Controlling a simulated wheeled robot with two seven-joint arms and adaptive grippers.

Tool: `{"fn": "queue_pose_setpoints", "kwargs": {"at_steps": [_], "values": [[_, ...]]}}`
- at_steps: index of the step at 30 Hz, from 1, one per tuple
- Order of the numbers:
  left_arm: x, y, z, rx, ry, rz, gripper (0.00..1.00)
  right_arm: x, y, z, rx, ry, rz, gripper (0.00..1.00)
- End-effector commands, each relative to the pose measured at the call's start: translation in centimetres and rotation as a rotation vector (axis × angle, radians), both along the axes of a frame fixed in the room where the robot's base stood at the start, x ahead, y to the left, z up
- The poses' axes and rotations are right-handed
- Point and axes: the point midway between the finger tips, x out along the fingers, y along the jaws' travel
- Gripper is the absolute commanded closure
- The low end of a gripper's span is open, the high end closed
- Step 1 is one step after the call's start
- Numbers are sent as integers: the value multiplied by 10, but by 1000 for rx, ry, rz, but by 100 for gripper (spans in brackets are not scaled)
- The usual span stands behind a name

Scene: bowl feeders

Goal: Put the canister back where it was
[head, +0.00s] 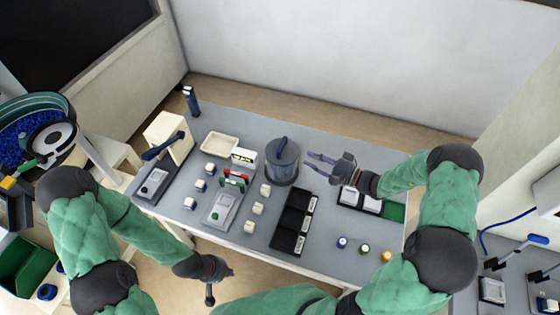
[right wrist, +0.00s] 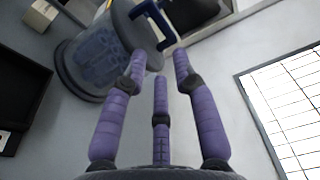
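The canister (head: 283,165) is a grey see-through cylinder with a blue handle on its lid. It stands upright at the back middle of the grey table; the right wrist view shows its body (right wrist: 88,66) at the upper left, with dark contents. My right gripper (head: 311,161) is just right of the canister, its purple fingers spread and pointing at it. In the right wrist view the fingers (right wrist: 160,60) hold nothing; the handle is just beyond their tips, and I cannot tell if they touch. My left gripper (head: 218,285) hangs empty-looking before the table's front edge.
A black compartment tray (head: 291,222) lies in front of the canister. Several white blocks, a grey device (head: 221,208) and a beige tray (head: 219,145) are to its left. A tray with a green section (head: 394,211) lies under my right forearm. Small coloured pieces (head: 364,248) lie front right.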

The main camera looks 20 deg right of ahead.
Motion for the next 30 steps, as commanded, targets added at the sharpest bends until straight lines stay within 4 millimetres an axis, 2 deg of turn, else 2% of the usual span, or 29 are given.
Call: {"fn": "queue_pose_setpoints", "kwargs": {"at_steps": [4, 12, 20, 25, 30], "values": [[0, 0, -5, 0, 1, 0, 100, 7, 7, -3, 0, -3, 2, 71], [0, 0, -9, 0, 0, 0, 100, 33, 35, -2, 0, -3, 3, 71], [0, 0, -12, 0, 0, 0, 100, 44, 47, -3, -1, -1, 2, 71], [0, 0, -19, 0, 0, 0, 100, 60, 66, -4, 0, -1, 4, 71], [0, 0, -22, 0, 0, 0, 100, 72, 77, -3, 0, -1, 1, 71]]}}
